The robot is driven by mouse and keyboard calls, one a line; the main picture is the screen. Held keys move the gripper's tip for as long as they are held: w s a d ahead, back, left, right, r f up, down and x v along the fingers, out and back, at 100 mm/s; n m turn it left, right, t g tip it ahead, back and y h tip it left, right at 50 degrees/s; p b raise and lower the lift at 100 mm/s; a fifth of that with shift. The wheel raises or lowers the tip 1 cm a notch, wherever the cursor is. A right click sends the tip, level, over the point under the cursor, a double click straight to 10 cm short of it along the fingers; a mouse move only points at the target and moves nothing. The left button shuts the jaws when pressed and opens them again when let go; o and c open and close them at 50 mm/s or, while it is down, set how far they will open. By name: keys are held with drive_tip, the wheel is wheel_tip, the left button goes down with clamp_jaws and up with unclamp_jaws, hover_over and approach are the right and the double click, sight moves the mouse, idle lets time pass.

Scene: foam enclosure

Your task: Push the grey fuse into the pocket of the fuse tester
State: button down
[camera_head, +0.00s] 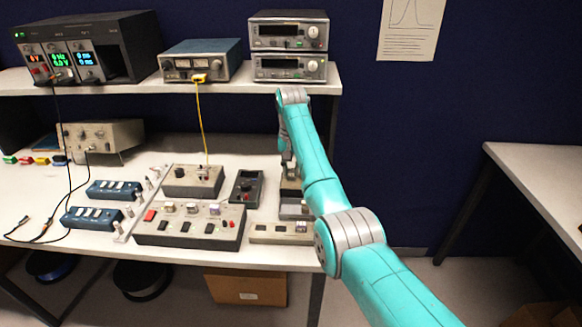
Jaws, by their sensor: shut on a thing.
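My gripper (289,164) points down over the right end of the bench, partly hidden by my teal arm. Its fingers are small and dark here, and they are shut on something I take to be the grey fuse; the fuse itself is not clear. Below the gripper are small grey blocks or a device (292,208), partly covered by my forearm. A low beige box with dark openings (283,233) lies in front of them at the bench edge. I cannot tell for certain which of these is the fuse tester, and no pocket shows clearly under the gripper.
A dark handheld meter (246,188) and a grey box with switches (190,226) lie left of the gripper. Another grey box (193,181) with a yellow cable stands behind. A shelf (225,88) carrying instruments overhangs the bench's back.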

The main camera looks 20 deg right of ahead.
sight(291, 169)
drive_tip(key=shift+f, duration=0.8)
drive_tip(key=c, duration=0.9)
unclamp_jaws()
drive_tip(key=shift+r, duration=3.75)
